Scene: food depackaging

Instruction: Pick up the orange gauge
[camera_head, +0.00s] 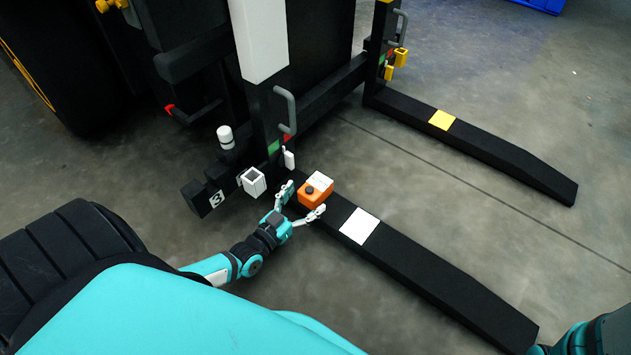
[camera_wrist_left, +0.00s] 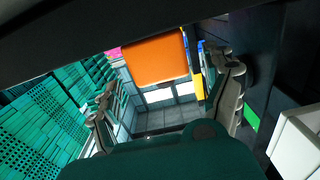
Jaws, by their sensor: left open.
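The orange gauge (camera_head: 316,191) is a small orange box with a white top and a black round knob. My left gripper (camera_head: 301,200) is open, with one finger on each side of the gauge's near side. In the left wrist view the gauge (camera_wrist_left: 155,58) shows as an orange block between the two open fingers (camera_wrist_left: 165,95). I cannot tell whether the fingers touch it. At the head view's lower right corner a part of my right arm shows; its gripper does not.
The forklift mast (camera_head: 262,110) rises behind. The floor between the tines is clear.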

